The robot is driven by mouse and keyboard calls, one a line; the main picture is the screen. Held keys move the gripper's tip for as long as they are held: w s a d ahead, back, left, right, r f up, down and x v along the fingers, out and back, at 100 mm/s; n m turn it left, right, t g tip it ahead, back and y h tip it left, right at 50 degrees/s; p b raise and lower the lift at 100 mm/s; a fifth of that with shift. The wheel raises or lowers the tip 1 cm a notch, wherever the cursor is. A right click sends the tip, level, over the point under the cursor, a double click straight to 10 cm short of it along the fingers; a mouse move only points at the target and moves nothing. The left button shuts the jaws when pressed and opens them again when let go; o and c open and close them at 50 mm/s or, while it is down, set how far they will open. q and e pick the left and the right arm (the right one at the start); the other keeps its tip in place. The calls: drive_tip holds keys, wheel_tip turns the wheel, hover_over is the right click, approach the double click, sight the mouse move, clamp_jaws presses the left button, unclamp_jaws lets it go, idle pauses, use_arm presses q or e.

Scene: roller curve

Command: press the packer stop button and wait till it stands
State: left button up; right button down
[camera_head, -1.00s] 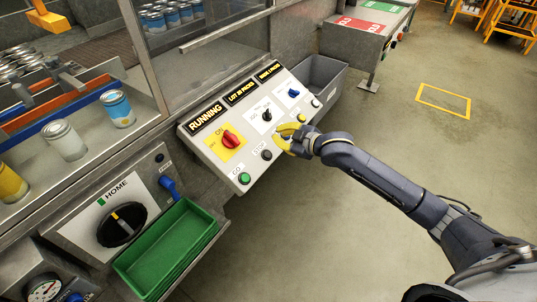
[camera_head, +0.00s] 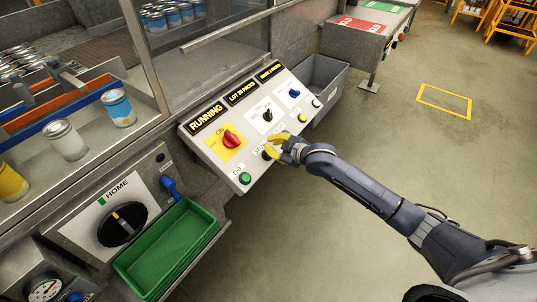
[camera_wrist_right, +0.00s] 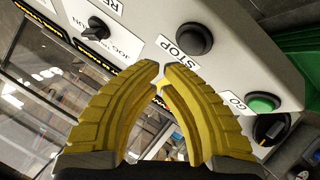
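The black stop button (camera_wrist_right: 193,39), labelled STOP, sits on the light grey sloping control panel (camera_head: 224,166). In the head view it is largely hidden behind my right gripper (camera_head: 269,145). In the right wrist view the yellow fingertips (camera_wrist_right: 161,70) are nearly together, with nothing held between them. They are beside the STOP label, a little away from the button; contact cannot be told. The green GO button (camera_head: 245,178) lies to the lower left. The display above the panel (camera_head: 206,117) reads RUNNING. My left gripper is not in view.
A red switch (camera_head: 231,139) on a yellow plate, a black selector (camera_head: 267,115) and a blue switch (camera_head: 294,93) share the panel. A green tray (camera_head: 165,250) is at lower left, a grey bin (camera_head: 325,85) behind the panel. Open floor lies to the right.

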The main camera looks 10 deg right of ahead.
drive_tip(key=shift+w+a+f, duration=0.25)
drive_tip(key=shift+f, duration=0.3)
drive_tip(key=c, duration=2.1)
unclamp_jaws()
clamp_jaws()
drive_tip(key=shift+w+a+f, duration=0.15)
drive_tip(key=shift+w+f, duration=0.05)
drive_tip(key=shift+f, duration=0.2)
drive_tip(key=shift+w+a+f, duration=0.1)
drive_tip(key=shift+w+f, duration=0.05)
drive_tip(key=shift+f, duration=0.25)
drive_tip(key=shift+r, duration=0.15)
drive_tip(key=shift+s+d+r, duration=0.25)
drive_tip(key=shift+s+r, duration=0.1)
drive_tip(key=shift+r, duration=0.25)
